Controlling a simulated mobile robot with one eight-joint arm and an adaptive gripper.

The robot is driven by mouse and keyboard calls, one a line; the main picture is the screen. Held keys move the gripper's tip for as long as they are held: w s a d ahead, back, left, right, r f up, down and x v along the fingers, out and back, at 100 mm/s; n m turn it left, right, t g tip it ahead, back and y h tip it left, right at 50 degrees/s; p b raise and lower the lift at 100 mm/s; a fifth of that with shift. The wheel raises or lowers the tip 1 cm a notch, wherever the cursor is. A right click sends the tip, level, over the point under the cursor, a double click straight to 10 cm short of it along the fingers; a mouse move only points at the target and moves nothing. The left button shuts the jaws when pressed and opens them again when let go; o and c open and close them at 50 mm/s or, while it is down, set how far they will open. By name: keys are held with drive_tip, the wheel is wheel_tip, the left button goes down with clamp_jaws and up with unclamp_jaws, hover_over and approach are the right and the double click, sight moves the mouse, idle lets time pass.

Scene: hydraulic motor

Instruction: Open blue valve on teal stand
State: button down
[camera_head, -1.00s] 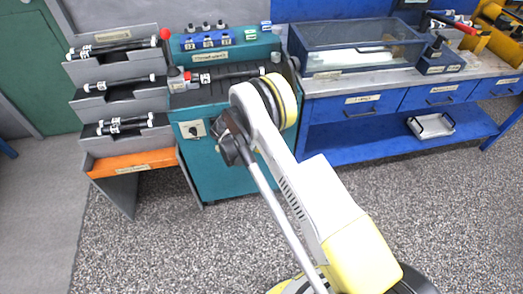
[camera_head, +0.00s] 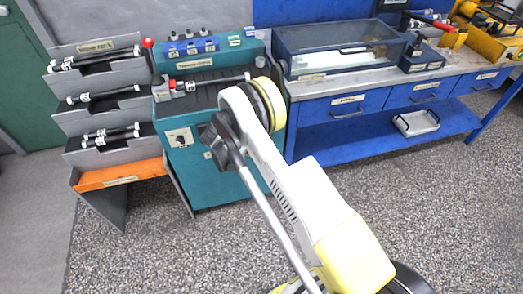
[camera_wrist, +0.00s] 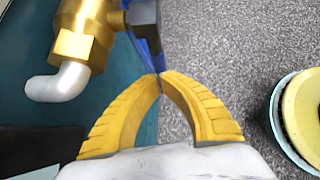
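A brass fitting (camera_wrist: 85,32) with a bent silver pipe end (camera_wrist: 58,82) stands at the upper left of the wrist view. Beside it, a blue part (camera_wrist: 147,52), which looks like the blue valve's handle, hangs below a dark grey piece (camera_wrist: 144,12). My gripper (camera_wrist: 160,76) has its two yellow fingertips together, right at the lower end of the blue part. I cannot tell whether they touch it. In the head view the teal stand (camera_head: 205,165) is partly behind my arm. The brass fitting and my gripper cannot be made out there.
A grey rack (camera_head: 88,125) with black cylinders and an orange shelf stands left of the teal stand. A blue workbench (camera_head: 345,135) with a clear-sided bin (camera_head: 340,58) stands to the right. Speckled floor in front is open.

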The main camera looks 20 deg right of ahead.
drive_tip(key=shift+d+f, duration=0.15)
drive_tip(key=shift+d, duration=0.3)
drive_tip(key=d+r+h, duration=0.1)
drive_tip(key=d+h, duration=0.3)
drive_tip(key=d, duration=0.3)
drive_tip(key=shift+r, duration=0.3)
idle(0.5)
drive_tip(key=shift+h, duration=0.3)
